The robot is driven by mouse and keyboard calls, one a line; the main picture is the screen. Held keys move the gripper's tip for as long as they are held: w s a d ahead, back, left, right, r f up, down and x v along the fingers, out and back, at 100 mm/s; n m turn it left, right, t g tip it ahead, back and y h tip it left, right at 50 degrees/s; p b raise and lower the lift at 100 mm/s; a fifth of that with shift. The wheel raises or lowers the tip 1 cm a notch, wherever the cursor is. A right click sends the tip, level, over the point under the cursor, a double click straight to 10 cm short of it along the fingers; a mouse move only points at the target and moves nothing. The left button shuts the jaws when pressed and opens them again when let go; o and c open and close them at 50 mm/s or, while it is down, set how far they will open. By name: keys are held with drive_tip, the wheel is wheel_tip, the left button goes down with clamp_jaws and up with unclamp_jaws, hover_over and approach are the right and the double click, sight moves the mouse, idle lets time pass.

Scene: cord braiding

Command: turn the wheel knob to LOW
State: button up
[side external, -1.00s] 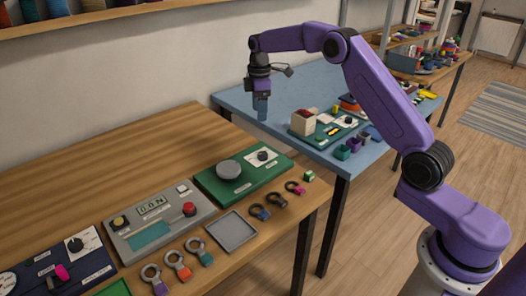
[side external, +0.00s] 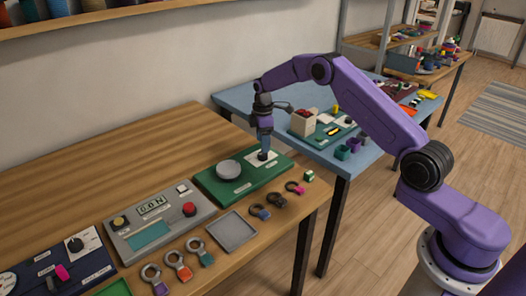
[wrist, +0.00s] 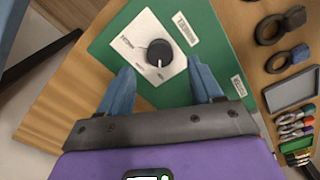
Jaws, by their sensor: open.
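The wheel knob (wrist: 159,52) is a small black dial with a white pointer mark, on a white plate (wrist: 133,42) with small labels too blurred to read. In the wrist view its pointer faces toward the bottom of the picture. The plate sits on a green board (wrist: 105,48), which also carries a grey round wheel (side external: 228,168) in the side view. My gripper (wrist: 162,68) is open, with one blue finger on each side of the knob in the wrist view. In the side view my gripper (side external: 264,149) points down at the knob; I cannot tell whether it touches.
A grey panel with a display (side external: 160,222) and a shallow grey tray (side external: 231,232) lie left of and in front of the board. Several ring-shaped pieces lie along the table's front edge. A blue table (side external: 235,98) with boxes stands behind.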

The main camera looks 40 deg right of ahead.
sight(263, 156)
drive_tip(key=shift+f, duration=2.45)
drive_tip(key=c, duration=1.1)
